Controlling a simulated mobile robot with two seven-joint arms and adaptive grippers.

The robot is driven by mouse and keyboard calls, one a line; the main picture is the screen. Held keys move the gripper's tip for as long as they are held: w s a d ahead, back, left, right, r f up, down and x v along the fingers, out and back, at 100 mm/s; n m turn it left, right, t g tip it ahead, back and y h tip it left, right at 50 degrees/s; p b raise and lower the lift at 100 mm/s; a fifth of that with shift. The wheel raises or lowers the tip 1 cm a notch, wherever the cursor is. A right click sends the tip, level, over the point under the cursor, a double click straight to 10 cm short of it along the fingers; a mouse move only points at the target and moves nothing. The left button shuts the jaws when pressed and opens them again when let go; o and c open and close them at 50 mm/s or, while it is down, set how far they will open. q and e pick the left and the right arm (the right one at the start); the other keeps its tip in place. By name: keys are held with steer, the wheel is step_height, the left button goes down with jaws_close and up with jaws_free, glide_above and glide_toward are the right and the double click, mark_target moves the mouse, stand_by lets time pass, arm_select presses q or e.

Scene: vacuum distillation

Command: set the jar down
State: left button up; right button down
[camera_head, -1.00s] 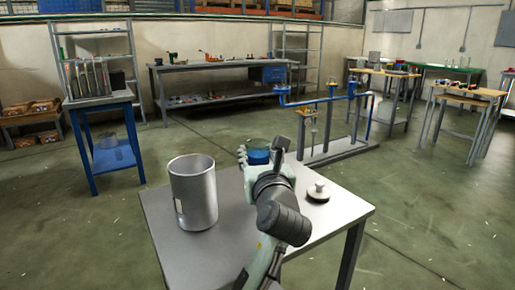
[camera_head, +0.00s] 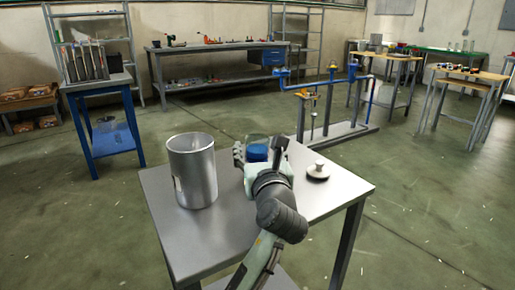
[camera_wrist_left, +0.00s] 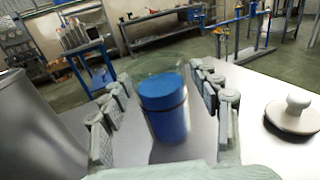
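The jar (camera_head: 257,150) is clear glass with a blue cylindrical body inside, and stands upright over the far part of the grey table (camera_head: 240,225). In the left wrist view the jar (camera_wrist_left: 165,110) sits between both fingers of my left gripper (camera_wrist_left: 162,112); the glass is faint, but its sides reach the finger pads. In the head view my left gripper (camera_head: 260,155) is around the jar from the near side. The jar's base is at or very near the tabletop; I cannot tell if it touches. My right gripper is not in view.
A large metal canister (camera_head: 192,172) stands on the table left of the jar. A round lid with a knob (camera_head: 318,171) lies to the right. The near right tabletop is clear. A blue pipe rig (camera_head: 325,100) stands on the floor behind.

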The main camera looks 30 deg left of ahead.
arm_select(q)
steer(key=shift+s+d+r, duration=0.1)
steer(key=shift+r, duration=0.05)
steer(key=p+v, duration=0.3)
steer(key=v, duration=0.8)
steer(key=shift+s+d+p, duration=0.25)
steer(key=shift+s+p, duration=0.05)
steer(key=shift+p, duration=0.05)
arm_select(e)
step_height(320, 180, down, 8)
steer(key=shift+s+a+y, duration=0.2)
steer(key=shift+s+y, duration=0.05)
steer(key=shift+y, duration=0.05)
